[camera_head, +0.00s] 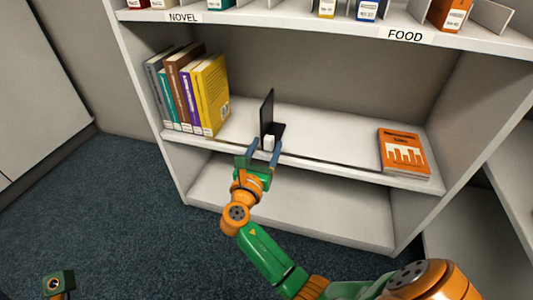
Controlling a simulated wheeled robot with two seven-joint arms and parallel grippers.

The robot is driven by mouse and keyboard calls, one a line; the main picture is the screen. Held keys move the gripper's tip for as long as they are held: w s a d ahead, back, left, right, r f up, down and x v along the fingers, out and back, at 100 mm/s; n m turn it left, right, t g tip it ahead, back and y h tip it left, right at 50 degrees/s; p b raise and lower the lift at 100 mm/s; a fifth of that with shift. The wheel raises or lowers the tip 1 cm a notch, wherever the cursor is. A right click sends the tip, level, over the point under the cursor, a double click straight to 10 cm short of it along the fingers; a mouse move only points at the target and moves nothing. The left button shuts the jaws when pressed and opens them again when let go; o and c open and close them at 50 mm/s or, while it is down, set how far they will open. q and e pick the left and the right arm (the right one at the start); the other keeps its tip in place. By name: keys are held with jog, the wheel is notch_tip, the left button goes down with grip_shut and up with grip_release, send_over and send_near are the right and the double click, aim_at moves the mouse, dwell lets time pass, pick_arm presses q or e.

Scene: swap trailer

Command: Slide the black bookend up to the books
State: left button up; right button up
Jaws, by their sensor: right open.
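The black bookend (267,109) stands upright on the middle shelf, to the right of a row of books and apart from them, with bare shelf between. The row of several books (192,88) stands at the shelf's left end, with a yellow book (211,94) on its right side. My right gripper (264,153) is open at the shelf's front edge, just in front of the bookend, with its fingers pointing at it. I cannot tell whether a finger touches it. At the lower left, a small green and orange part (59,283) of my left arm shows; its fingers cannot be made out.
An orange book (404,152) lies flat at the right of the middle shelf (335,140). The upper shelf, labelled NOVEL and FOOD (405,36), hangs above. The lower shelf (300,205) is empty. Blue carpet (110,215) lies clear at the left.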

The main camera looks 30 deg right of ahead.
jog(key=shift+w+d, duration=0.3)
jog(key=shift+d, duration=0.05)
grip_shut()
jog(key=shift+f, duration=0.1)
dwell(1.1)
